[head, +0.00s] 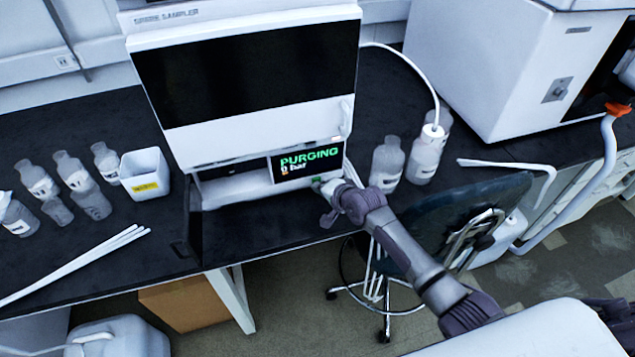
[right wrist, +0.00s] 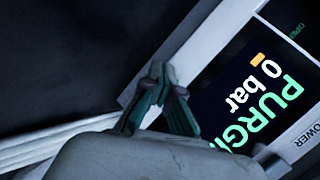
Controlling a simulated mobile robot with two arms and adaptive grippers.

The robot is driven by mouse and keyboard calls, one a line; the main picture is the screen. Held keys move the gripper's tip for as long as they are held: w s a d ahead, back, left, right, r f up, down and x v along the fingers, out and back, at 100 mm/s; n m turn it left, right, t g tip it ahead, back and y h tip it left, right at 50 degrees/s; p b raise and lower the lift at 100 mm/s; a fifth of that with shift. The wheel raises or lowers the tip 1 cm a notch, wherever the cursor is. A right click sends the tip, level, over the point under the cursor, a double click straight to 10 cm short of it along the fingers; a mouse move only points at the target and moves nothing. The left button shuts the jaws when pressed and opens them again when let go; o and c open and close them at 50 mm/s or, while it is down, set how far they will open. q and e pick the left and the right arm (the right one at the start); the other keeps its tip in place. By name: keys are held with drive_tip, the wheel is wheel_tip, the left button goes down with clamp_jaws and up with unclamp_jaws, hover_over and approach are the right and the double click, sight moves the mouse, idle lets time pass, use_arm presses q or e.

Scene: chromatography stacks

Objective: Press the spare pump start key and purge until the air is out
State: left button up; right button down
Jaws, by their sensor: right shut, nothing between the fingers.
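The spare stack's pump has a dark display (head: 308,160) that reads "PURGING" in green and "0 bar" in white, with a small orange mark. In the right wrist view the display (right wrist: 255,95) is partly cut off. My right gripper (head: 328,190) is at the pump's lower front, just below the display's right end. A small green patch, possibly the start key (head: 319,180), shows beside its fingertips; I cannot tell whether they touch it. The right gripper (right wrist: 165,82) is shut and empty in the wrist view. My left gripper is not in view.
The white spare sampler (head: 240,27) stands above the pump. Bottles (head: 387,163) with tubing stand to its right. More bottles, a white container (head: 145,174) and white rods (head: 80,262) are on the left. A stool (head: 460,225) stands near my right arm.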

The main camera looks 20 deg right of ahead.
drive_tip(key=shift+s+r+p, duration=0.1)
drive_tip(key=shift+s+p, duration=0.55)
drive_tip(key=shift+p, duration=0.15)
drive_tip(key=shift+s, duration=0.3)
drive_tip(key=s+p, duration=0.3)
drive_tip(key=shift+s+d+p, duration=0.1)
drive_tip(key=shift+s+p, duration=0.2)
drive_tip(key=shift+s, duration=0.1)
drive_tip(key=shift+s+p, duration=0.3)
drive_tip(key=shift+s, duration=0.3)
